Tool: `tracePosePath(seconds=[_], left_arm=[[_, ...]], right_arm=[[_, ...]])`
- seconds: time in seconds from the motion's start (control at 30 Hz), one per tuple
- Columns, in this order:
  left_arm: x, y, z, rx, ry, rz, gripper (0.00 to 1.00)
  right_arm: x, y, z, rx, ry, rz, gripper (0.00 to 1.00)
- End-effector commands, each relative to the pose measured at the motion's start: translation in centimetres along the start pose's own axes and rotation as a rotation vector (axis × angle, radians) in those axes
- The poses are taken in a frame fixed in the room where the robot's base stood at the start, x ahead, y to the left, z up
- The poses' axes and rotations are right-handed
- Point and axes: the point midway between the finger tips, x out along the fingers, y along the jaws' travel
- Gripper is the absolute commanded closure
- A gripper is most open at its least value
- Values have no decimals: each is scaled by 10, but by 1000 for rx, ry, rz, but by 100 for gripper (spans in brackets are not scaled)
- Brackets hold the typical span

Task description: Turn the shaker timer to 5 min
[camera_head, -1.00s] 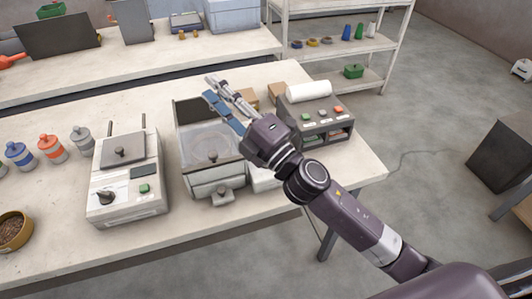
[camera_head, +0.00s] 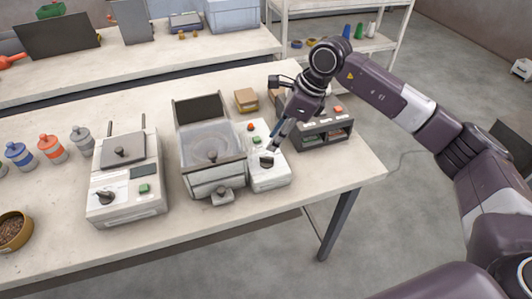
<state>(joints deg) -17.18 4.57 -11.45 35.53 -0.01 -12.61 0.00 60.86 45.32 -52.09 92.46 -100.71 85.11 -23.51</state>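A white control box (camera_head: 267,178) stands on the bench with a black knob (camera_head: 267,160) on its front and a green and a red button behind it. It sits against the right side of a grey machine with a clear-topped pan (camera_head: 212,148), seemingly the shaker. The dial marks are too small to read. My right gripper (camera_head: 276,148) points down from the upper right, its fingertips just above and beside the knob; contact and finger gap cannot be made out. My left gripper is out of view.
A white device (camera_head: 125,205) with its own black knob and green button stands at left. A dark-fronted sealer-like machine (camera_head: 325,138) stands close to the right of my gripper. Several jars (camera_head: 52,150) and a pellet bowl (camera_head: 14,232) are at far left. The front bench edge is clear.

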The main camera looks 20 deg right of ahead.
Motion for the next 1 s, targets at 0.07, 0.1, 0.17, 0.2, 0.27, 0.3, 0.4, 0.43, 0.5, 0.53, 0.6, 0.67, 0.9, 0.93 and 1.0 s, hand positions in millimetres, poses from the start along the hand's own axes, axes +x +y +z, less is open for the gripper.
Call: tracePosePath(seconds=[0.07, 0.1, 0.17, 0.2, 0.27, 0.3, 0.4, 0.43, 0.5, 0.53, 0.6, 0.67, 0.9, 0.93, 1.0], left_arm=[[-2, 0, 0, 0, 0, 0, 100], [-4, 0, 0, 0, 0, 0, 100], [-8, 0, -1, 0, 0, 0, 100], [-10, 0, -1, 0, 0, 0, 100], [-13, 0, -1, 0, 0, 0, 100], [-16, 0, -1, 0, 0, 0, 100], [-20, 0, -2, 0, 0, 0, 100], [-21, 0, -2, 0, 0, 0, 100], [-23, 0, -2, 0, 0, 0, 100], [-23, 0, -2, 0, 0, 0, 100], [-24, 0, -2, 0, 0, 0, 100], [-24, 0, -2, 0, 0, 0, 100], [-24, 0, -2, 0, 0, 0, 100], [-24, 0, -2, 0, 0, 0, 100], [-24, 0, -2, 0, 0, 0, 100]], right_arm=[[3, -2, -3, 0, 15, -3, 74], [7, -2, -4, 0, 16, -1, 74], [15, -1, -3, 0, 14, 0, 74], [22, 0, -3, 0, 15, 1, 74], [31, 0, -3, 1, 14, 2, 74], [38, 0, -2, 1, 13, 1, 74], [54, 0, -2, 0, 12, 0, 74], [58, 0, -2, 0, 12, 0, 74], [66, 0, -2, 1, 11, 1, 74], [68, 0, -2, 1, 10, 0, 74], [73, -1, -3, 0, 10, -1, 74], [75, -1, -3, 0, 10, -2, 74], [77, -1, -3, 0, 10, -2, 74], [77, -1, -3, 0, 10, -2, 77], [76, -1, -3, 0, 9, -2, 85]])
